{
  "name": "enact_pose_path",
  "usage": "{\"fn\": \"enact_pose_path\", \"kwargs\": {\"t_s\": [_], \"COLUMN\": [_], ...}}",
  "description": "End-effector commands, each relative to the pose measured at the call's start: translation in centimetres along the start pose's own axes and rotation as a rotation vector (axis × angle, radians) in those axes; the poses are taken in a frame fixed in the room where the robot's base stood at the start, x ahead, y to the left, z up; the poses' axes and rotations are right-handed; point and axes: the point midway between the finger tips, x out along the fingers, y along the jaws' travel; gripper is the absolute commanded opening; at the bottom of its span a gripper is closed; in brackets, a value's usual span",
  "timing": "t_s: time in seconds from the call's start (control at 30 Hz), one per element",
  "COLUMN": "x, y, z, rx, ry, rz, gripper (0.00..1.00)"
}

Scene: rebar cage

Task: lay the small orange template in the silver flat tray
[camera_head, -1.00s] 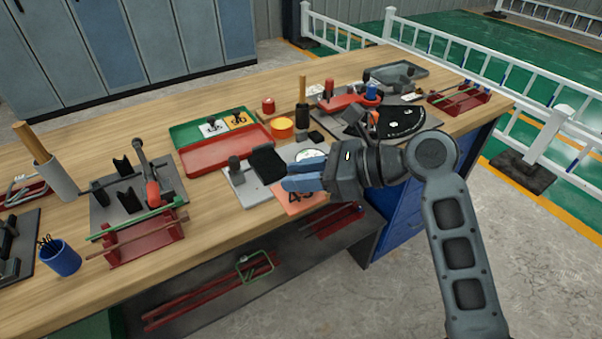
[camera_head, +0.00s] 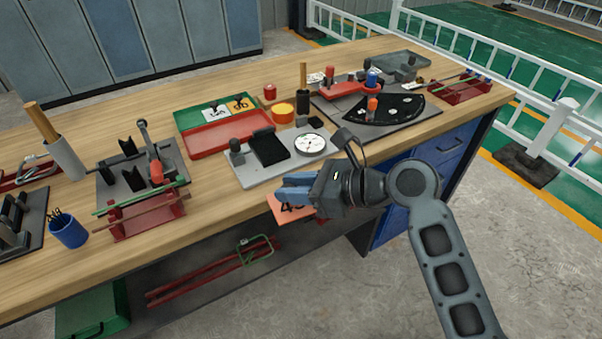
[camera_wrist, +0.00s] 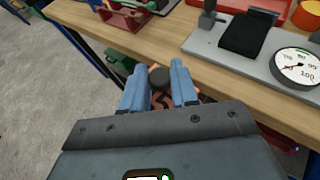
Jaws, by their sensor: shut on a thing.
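The small orange template (camera_head: 287,209), with dark digits on it, is held by my gripper (camera_head: 293,190) just off the front edge of the bench. In the wrist view, the blue fingers (camera_wrist: 160,88) are closed on the template's dark round knob (camera_wrist: 160,77). The orange plate shows only partly between and below them. A flat grey tray with a low rim, which looks like the silver flat tray (camera_head: 419,61), lies at the far right back of the bench. It is well away from my gripper, and tools in front partly hide it.
A grey plate with a black block and dial (camera_head: 310,144) lies just behind my gripper. A red tray (camera_head: 228,134), an orange round tub (camera_head: 283,112), a black fan-shaped board (camera_head: 390,112) and a red rack (camera_head: 460,91) crowd the bench. A strip of front edge is bare.

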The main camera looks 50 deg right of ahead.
Motion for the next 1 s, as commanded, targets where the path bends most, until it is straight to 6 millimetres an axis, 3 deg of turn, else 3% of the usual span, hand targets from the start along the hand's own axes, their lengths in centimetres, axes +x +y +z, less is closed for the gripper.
{"fn": "enact_pose_path", "kwargs": {"t_s": [0.17,0.7,0.8,1.0], "x": [2.2,13.0,14.4,14.1], "y": [1.1,5.2,5.8,5.5], "z": [-2.3,-13.2,-14.6,-14.3], "rx": [0.023,0.133,0.146,0.147], "ry": [0.001,0.002,0.0,-0.001], "rz": [-0.049,-0.32,-0.355,-0.355], "gripper": [0.0,0.0,0.0,0.0]}}
